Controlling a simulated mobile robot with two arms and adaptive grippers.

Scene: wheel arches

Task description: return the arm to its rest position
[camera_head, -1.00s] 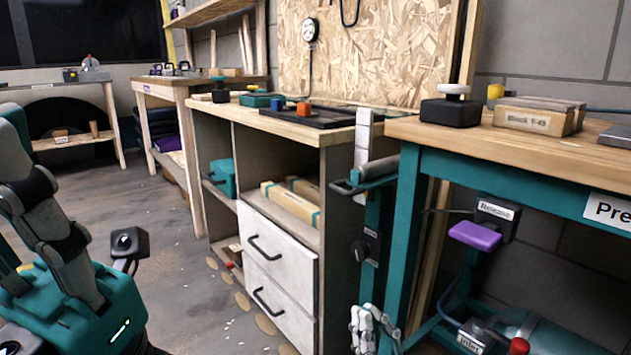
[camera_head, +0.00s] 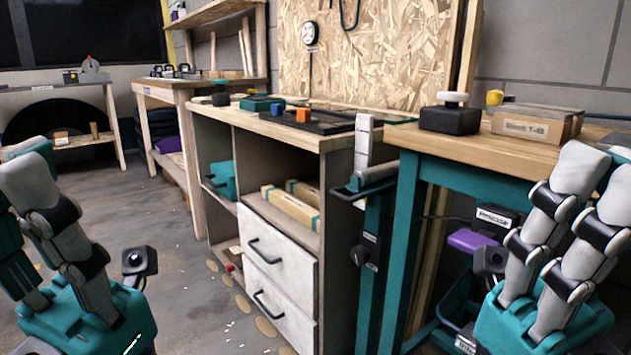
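My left gripper (camera_head: 25,165) is at the left edge with its grey fingers extended upward. It looks open and holds nothing; part of it is cut off by the frame edge. My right gripper (camera_head: 598,172) is at the right edge, fingers also pointing up and spread apart. It looks open and empty, in front of the teal-legged workbench (camera_head: 465,160), covering part of its front. Neither visibly touches anything, though depth is hard to judge.
A wooden cabinet (camera_head: 225,125) with white drawers (camera_head: 281,262) stands in the middle. The bench carries a black box with a white knob (camera_head: 450,115) and a wooden block (camera_head: 530,125). A purple pedal-like part (camera_head: 470,241) hangs below.

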